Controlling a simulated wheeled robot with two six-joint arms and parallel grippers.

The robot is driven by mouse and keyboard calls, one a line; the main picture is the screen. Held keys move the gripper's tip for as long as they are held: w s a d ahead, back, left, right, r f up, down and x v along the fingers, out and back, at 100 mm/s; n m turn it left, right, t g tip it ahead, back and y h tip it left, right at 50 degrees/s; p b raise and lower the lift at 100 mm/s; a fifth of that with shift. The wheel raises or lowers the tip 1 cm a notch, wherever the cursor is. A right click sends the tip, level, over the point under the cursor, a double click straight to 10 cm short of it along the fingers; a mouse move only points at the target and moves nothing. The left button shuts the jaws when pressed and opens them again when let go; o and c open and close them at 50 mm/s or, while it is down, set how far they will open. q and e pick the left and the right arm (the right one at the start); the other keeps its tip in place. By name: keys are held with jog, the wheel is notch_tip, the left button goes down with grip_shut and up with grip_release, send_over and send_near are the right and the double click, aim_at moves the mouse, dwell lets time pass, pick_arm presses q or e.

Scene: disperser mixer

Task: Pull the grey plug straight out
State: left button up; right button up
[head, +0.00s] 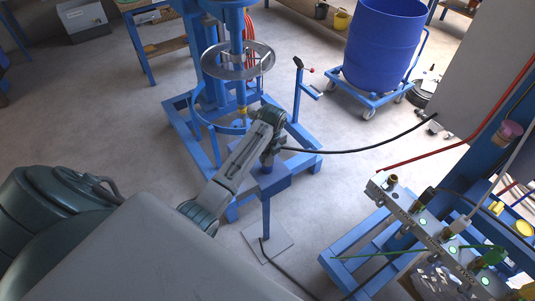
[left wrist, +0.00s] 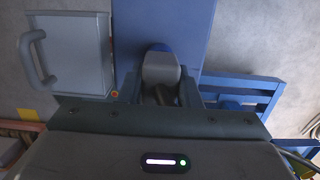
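In the left wrist view, a rounded grey plug (left wrist: 161,68) stands in front of a blue panel (left wrist: 205,15), between the finger parts of my left gripper (left wrist: 163,95). I cannot tell whether the fingers touch it. In the head view, my left gripper (head: 276,150) is at the blue post in front of the mixer (head: 240,62). A black cable (head: 350,151) runs right from beside it. The plug is too small and too hidden there to make out. My right gripper is not in view.
A grey box with a handle (left wrist: 70,55) is left of the plug in the wrist view. A blue drum (head: 385,45) stands on a trolley at the back right. A bench with a green-lit panel (head: 425,222) is at the lower right. The floor between is mostly clear.

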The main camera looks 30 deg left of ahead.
pick_arm(q)
jog(key=o, duration=0.3)
jog(key=c, duration=0.6)
jog(key=shift+r, duration=0.15)
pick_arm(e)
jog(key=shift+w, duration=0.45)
pick_arm(q)
jog(key=shift+r, duration=2.85)
jog(key=shift+r, duration=0.15)
jog(key=shift+r, duration=1.85)
